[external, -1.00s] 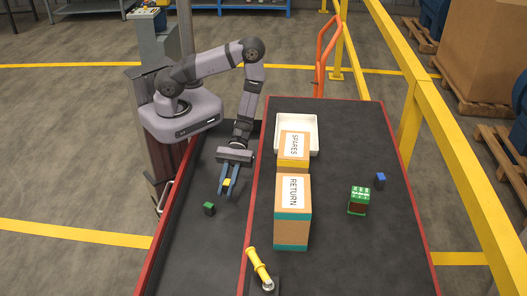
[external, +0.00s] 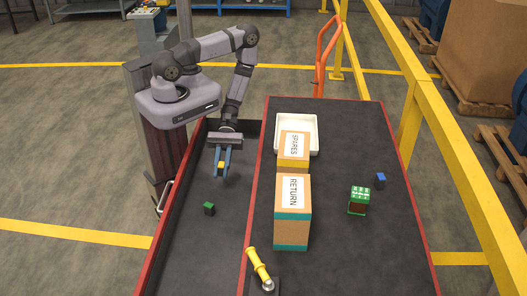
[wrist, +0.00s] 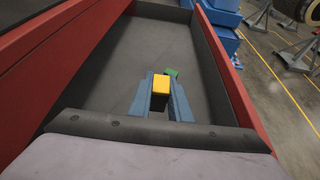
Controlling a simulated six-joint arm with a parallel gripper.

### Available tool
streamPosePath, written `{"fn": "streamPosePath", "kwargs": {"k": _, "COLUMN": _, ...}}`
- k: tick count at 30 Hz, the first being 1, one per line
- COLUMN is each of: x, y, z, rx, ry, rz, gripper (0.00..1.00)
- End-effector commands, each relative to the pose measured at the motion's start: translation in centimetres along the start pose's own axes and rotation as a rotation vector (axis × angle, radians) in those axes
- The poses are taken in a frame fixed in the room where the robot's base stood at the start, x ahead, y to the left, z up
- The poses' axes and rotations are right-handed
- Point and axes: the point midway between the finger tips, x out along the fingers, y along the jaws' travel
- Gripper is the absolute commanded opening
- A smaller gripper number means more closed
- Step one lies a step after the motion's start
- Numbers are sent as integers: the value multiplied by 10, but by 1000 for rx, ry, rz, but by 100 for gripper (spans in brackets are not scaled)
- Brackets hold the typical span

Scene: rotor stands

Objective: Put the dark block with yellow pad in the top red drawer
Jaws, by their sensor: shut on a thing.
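The dark block with yellow pad (wrist: 161,84) is between the blue fingers of my gripper (wrist: 160,100) in the wrist view, yellow pad uppermost. In the external view my gripper (external: 221,174) points down, shut on the block; the yellow pad (external: 221,164) shows between the fingers. The open red drawer (external: 195,255) has a dark floor and red-edged walls. The gripper and block are over its far part, within its outline. I cannot tell whether the block touches the floor.
A small green block (external: 209,209) lies on the drawer floor. On the dark top to the right are the RETURN box (external: 292,215), SPARES box (external: 294,148), white tray (external: 312,125), yellow-handled object (external: 258,266), green-topped block (external: 358,202) and blue block (external: 380,181).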

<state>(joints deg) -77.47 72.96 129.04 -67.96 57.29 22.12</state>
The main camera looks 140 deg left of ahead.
Motion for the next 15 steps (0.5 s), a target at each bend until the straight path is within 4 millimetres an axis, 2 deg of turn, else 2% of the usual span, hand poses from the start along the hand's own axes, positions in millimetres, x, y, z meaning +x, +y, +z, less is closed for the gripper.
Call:
{"fn": "streamPosePath", "kwargs": {"k": 8, "x": 15, "y": 0, "z": -36, "rx": -2, "ry": -1, "rz": 0, "gripper": 0}}
{"fn": "streamPosePath", "kwargs": {"k": 15, "x": 17, "y": 0, "z": -40, "rx": 0, "ry": 0, "rz": 0, "gripper": 0}}
